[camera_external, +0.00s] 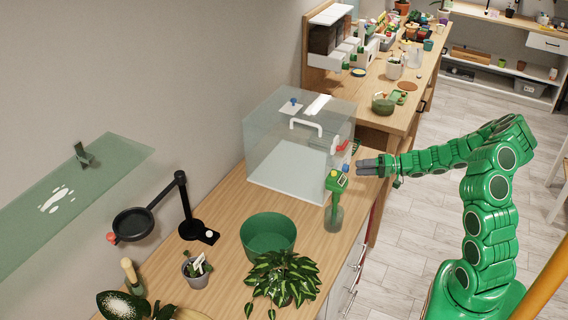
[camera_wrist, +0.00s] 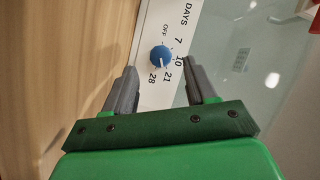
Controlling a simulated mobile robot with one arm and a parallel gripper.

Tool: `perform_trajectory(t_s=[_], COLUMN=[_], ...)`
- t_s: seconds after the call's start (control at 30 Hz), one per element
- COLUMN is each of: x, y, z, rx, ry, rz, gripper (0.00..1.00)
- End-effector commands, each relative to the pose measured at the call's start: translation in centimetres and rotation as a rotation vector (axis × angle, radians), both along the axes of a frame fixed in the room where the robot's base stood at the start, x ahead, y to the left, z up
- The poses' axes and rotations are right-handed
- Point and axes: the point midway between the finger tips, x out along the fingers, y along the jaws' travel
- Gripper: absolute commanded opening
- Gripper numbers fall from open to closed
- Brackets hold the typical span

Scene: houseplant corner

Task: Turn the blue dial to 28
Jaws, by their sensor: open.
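The blue dial (camera_wrist: 160,57) sits on a white panel (camera_wrist: 186,45) marked DAYS, with OFF, 7, 10, 21 and 28 around it. A white line on the dial points down in the wrist view, toward the 21 and 28 side; the exact mark is hard to tell. In the external view the blue dial (camera_external: 346,168) is small, on the near side of the clear box (camera_external: 283,140). My gripper (camera_external: 360,168) is open and close to the panel there. In the wrist view my gripper (camera_wrist: 162,82) has one finger on each side below the dial, apart from it.
A red knob (camera_external: 344,145) is above the blue dial. A green-topped spray bottle (camera_external: 335,205) stands close below my gripper. A green pot (camera_external: 267,236), a leafy plant (camera_external: 284,277) and a black stand (camera_external: 190,229) are on the wooden counter. The floor to the right is clear.

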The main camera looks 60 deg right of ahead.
Motion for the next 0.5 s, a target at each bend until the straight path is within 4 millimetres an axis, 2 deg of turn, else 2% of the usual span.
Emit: perform_trajectory(t_s=[0.23,0.5], x=[-2.6,-3.8], y=[-1.1,-1.6], z=[0.4,0.6], rx=[0.001,0.000], ry=[0.000,0.000], rz=[-0.002,0.000], gripper=[0.56,0.56])
